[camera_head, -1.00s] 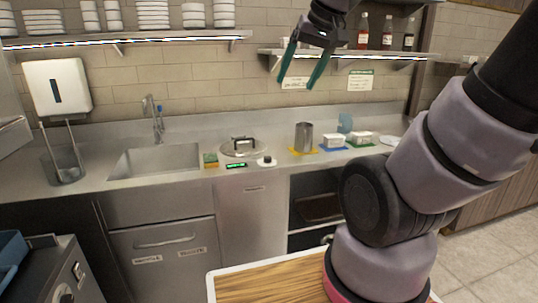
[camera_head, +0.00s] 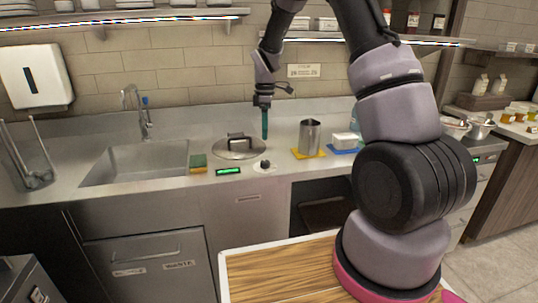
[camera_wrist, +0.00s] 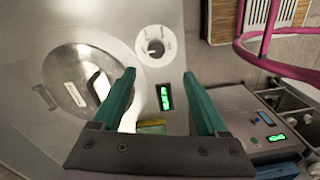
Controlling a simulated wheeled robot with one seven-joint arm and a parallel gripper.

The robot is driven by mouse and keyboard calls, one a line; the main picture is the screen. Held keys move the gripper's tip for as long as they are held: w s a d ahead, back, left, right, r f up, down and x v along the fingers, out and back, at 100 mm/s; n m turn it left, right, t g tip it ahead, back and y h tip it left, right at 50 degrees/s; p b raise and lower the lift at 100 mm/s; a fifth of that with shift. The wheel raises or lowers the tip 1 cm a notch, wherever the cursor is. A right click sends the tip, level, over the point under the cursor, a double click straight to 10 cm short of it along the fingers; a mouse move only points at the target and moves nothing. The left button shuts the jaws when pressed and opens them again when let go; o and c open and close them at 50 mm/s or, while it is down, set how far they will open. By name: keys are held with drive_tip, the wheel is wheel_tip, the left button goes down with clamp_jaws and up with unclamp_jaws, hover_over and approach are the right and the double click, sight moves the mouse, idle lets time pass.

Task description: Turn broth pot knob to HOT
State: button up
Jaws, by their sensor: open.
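The knob (camera_head: 265,164) is a small black knob on a white round dial on the counter, in front of the lidded broth pot (camera_head: 239,148). In the wrist view the knob (camera_wrist: 154,46) sits on its white dial, ahead of the fingertips and slightly right of their middle. A green-lit display (camera_head: 228,171) lies left of the dial. My gripper (camera_head: 265,122) points down above the counter, behind the knob and apart from it. In the wrist view its green fingers (camera_wrist: 158,92) are spread with nothing between them. The dial's markings are too small to read.
A yellow-green sponge (camera_head: 198,163) lies left of the display, beside the sink (camera_head: 135,163). A steel cup (camera_head: 309,137) stands on a yellow mat to the right, with a white container (camera_head: 344,141) on a blue mat beyond. A shelf (camera_head: 120,17) runs above.

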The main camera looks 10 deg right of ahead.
sight(265, 161)
drive_tip(key=shift+n, duration=0.3)
drive_tip(key=f, duration=1.2)
drive_tip(key=shift+w+f, duration=0.2)
clamp_jaws()
